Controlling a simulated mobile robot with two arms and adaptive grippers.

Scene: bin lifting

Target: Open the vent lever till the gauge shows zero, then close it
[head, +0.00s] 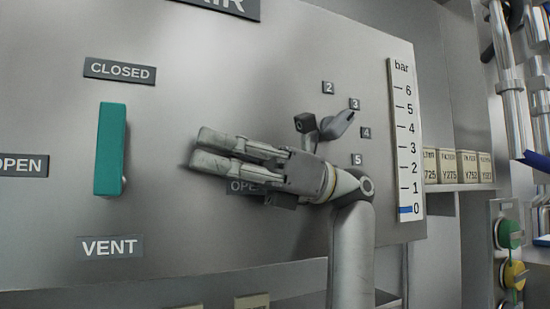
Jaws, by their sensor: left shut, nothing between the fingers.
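The green vent lever (110,150) stands upright on the panel at the left, below the CLOSED label (120,71) and above the VENT label (110,246). An OPEN label (22,164) is to its left. The gauge (404,140) is a white bar scale at the panel's right edge; its blue band sits at the 0 mark. My left gripper (205,152) is shut and empty, in front of the panel to the right of the lever. Its fingers point left and are apart from the lever. My right gripper is not in view.
A grey knob (338,125) with labels 2 to 5 is just above my left gripper, near a dark handle (306,125) partly hidden by it. Another OPEN label (240,187) is partly covered. Filter boxes (448,166) and coloured buttons (510,233) are at the right.

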